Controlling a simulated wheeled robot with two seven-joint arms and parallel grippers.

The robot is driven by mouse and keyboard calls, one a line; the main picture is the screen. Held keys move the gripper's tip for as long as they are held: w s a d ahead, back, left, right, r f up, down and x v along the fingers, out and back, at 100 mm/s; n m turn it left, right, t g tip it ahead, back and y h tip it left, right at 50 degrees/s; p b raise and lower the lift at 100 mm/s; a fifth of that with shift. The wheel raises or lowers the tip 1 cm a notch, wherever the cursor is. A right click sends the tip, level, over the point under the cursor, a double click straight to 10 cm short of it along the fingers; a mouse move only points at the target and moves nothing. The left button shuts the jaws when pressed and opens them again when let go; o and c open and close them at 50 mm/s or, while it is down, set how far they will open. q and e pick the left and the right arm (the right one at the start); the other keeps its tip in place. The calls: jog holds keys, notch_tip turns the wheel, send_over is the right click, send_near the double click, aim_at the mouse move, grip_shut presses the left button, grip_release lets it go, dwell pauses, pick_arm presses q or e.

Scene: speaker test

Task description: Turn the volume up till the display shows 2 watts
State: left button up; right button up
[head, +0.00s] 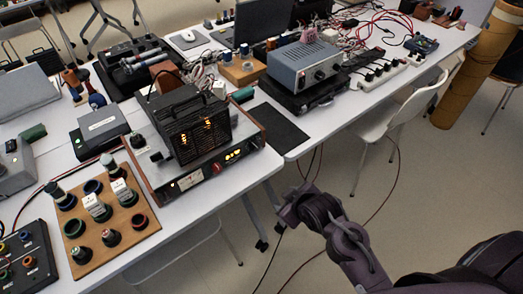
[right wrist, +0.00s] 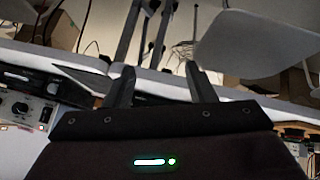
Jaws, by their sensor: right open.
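A wood-sided amplifier (head: 198,181) stands at the front edge of the table, with a black caged unit (head: 192,130) with glowing orange tubes on top of it. Its front panel has a lit meter at the left, a reddish knob (head: 217,168), an amber display (head: 234,155) and a dark knob (head: 257,142) at the right end. The display's digits are too small to read. My right gripper (head: 290,205) is off the table edge, to the right of and below the amplifier, apart from it. In the right wrist view its two fingers (right wrist: 161,84) are spread and empty. My left gripper is not in view.
A grey box with knobs (head: 303,65) sits on a black case further right. A white chair (head: 395,118) and hanging cables are beyond my right gripper. The floor around the gripper is mostly open.

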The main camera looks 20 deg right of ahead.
aim_at(258, 148)
jog(key=w+n+t+y, duration=0.1)
jog(key=w+n+t, duration=0.2)
jog(key=w, duration=0.2)
jog(key=w+a+r+n+t+y, duration=0.1)
jog(key=w+n+t+y, duration=0.1)
jog(key=w, duration=0.4)
jog(key=w+a+n+t+y, duration=0.1)
jog(key=w+n+t+y, duration=0.1)
jog(key=w+n+t, duration=0.2)
jog(key=shift+w+r+p, duration=0.25)
jog(key=shift+w+p, duration=0.1)
jog(key=shift+w, duration=0.8)
jog(key=c, duration=1)
